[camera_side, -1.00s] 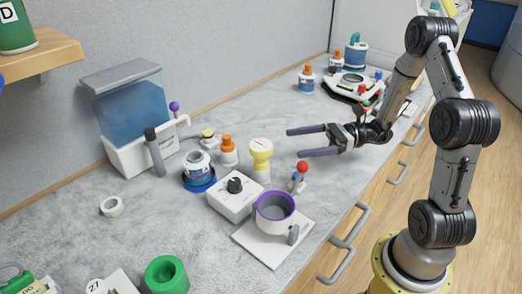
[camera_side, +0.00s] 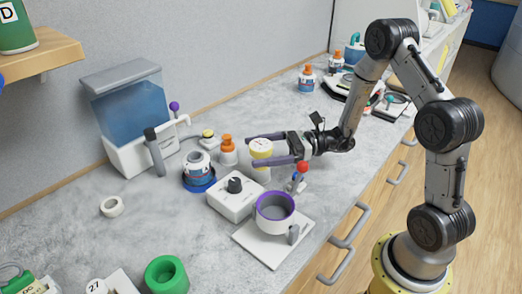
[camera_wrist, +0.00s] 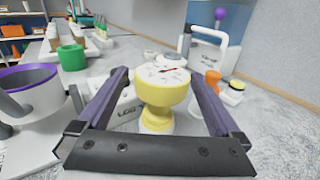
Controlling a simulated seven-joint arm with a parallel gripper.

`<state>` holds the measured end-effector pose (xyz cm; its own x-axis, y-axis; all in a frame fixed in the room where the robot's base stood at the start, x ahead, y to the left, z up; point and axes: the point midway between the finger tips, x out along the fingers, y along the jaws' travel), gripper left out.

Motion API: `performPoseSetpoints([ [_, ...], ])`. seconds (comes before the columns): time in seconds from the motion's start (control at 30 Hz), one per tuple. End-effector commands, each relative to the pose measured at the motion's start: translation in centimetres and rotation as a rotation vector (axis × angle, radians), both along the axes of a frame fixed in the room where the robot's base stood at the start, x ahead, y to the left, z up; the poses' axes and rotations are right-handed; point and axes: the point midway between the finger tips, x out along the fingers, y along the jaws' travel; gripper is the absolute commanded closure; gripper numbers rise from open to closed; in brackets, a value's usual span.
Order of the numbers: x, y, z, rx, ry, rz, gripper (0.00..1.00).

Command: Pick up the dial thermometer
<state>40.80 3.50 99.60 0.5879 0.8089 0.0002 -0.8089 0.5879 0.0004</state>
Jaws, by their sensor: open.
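The dial thermometer (camera_side: 262,149) is yellow with a round white face and stands upright on the counter behind the white hotplate box. In the wrist view the dial thermometer (camera_wrist: 163,88) shows a red needle on its face. My gripper (camera_side: 262,149) is open, with its two purple fingers on either side of the thermometer's head. In the wrist view my gripper (camera_wrist: 158,78) has a gap between each finger and the yellow body, though contact is hard to judge. The fingers partly cover the thermometer in the side view.
A white box with a black knob (camera_side: 235,197) and a purple-rimmed pot (camera_side: 275,208) stand in front. A red-topped item (camera_side: 300,175) is close by the near finger. An orange-capped bottle (camera_side: 228,150) stands just left. A blue water tank (camera_side: 130,112) is at the back.

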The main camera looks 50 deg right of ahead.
Motion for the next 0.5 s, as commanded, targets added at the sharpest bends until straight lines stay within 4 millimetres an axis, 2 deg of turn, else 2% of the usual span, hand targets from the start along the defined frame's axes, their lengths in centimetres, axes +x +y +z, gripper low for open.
performPoseSetpoints([
  [0.2,1.6,2.1,0.1,-0.001,0.000,0.003,0.00],
  [0.5,1.9,2.3,0.1,0.000,0.000,0.000,0.02],
])
